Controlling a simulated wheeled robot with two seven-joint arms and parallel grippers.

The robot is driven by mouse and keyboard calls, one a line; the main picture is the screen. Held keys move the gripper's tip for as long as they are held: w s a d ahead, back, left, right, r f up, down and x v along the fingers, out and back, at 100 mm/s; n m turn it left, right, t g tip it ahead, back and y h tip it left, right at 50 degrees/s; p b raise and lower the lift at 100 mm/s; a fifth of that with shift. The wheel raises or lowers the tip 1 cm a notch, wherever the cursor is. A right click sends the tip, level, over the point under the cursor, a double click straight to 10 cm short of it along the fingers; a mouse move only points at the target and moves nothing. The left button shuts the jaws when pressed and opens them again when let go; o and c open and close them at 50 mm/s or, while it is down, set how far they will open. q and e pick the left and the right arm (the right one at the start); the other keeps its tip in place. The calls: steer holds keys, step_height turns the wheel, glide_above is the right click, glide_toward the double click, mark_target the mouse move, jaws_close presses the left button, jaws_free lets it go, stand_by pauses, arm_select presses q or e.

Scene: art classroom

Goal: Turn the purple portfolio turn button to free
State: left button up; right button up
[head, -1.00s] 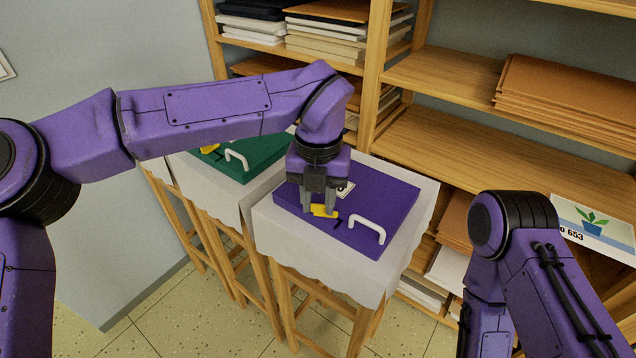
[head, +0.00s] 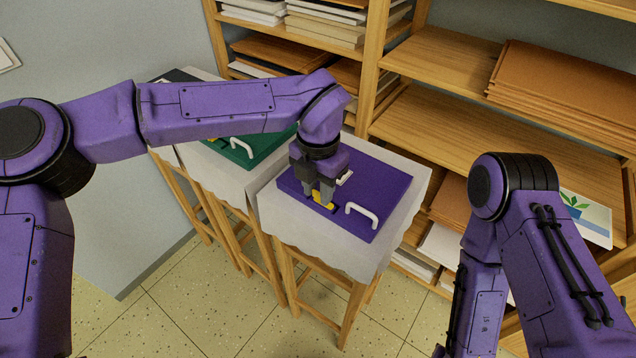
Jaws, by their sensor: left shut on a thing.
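The purple portfolio (head: 385,187) lies flat on a cloth-covered wooden stand in the middle of the head view. It has a white handle (head: 363,214) near its front right edge. Its yellow turn button (head: 321,198) sits left of the handle, near the front edge. My left gripper (head: 318,200) points down over the button and is shut on it, with its fingers hiding part of it. The button's exact angle is hard to tell. My right arm stands at the right, and its gripper is out of the picture.
A green portfolio (head: 252,148) with a white handle lies on a stand to the left. A wooden shelf (head: 440,125) with stacked boards stands close behind. Open tiled floor (head: 200,310) lies in front.

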arm_select(q)
steer(key=o, duration=1.1)
steer(key=shift+c, duration=0.2)
step_height(320, 180, up, 11)
steer(key=b, duration=0.1)
steer(key=shift+f, duration=0.2)
